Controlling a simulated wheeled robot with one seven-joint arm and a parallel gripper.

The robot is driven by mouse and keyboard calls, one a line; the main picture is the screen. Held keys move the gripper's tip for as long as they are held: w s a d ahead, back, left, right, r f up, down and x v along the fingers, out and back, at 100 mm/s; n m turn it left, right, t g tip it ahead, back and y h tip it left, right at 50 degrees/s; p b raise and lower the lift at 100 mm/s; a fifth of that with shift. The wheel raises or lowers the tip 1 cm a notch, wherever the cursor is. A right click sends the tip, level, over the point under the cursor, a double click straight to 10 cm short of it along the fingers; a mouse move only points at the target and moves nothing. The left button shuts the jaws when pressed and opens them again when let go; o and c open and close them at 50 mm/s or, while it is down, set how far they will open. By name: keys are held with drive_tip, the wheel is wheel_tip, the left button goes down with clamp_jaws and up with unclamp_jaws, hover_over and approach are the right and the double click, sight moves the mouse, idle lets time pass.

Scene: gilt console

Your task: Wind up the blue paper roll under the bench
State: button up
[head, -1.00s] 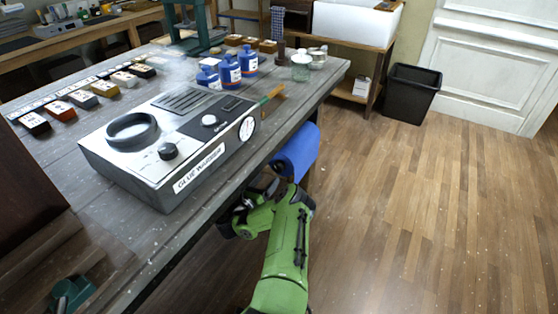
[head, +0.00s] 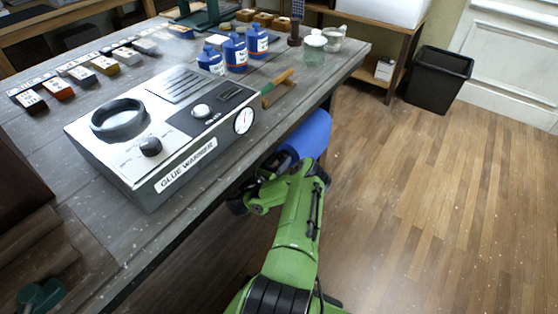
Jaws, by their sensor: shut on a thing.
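The blue paper roll (head: 308,136) shows below the bench's right edge, partly hidden by the bench top and my arm. My gripper (head: 268,170) is at the near end of the roll, low beside the bench edge. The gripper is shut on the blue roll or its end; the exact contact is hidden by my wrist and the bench. The bench (head: 110,235) has a grey, worn wooden top.
On the bench stand a glue warmer (head: 165,130), blue bottles (head: 236,52), a wooden-handled tool (head: 277,82), a glass jar (head: 314,50) and several small labelled blocks (head: 104,65). A black bin (head: 438,78) stands at the back right. The wooden floor at right is clear.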

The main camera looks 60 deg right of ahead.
drive_tip(key=shift+c, duration=1.2)
drive_tip(key=shift+p, duration=0.3)
drive_tip(key=n+p, duration=0.3)
drive_tip(key=n, duration=0.1)
drive_tip(key=shift+w+r, duration=0.1)
drive_tip(key=n+p, duration=0.2)
drive_tip(key=n, duration=0.1)
drive_tip(key=shift+n+p, duration=0.3)
drive_tip(key=n+p, duration=0.1)
drive_tip(key=n, duration=0.1)
drive_tip(key=n+p, duration=0.1)
drive_tip(key=shift+w+f+n, duration=0.1)
drive_tip(key=shift+f+n, duration=0.1)
drive_tip(key=shift+n, duration=0.2)
drive_tip(key=n+p, duration=0.2)
drive_tip(key=n, duration=0.4)
drive_tip(key=shift+f+p, duration=0.2)
drive_tip(key=shift+p, duration=0.2)
drive_tip(key=n+p, duration=0.2)
drive_tip(key=n, duration=0.4)
drive_tip(key=shift+f, duration=0.2)
drive_tip(key=shift+n, duration=0.3)
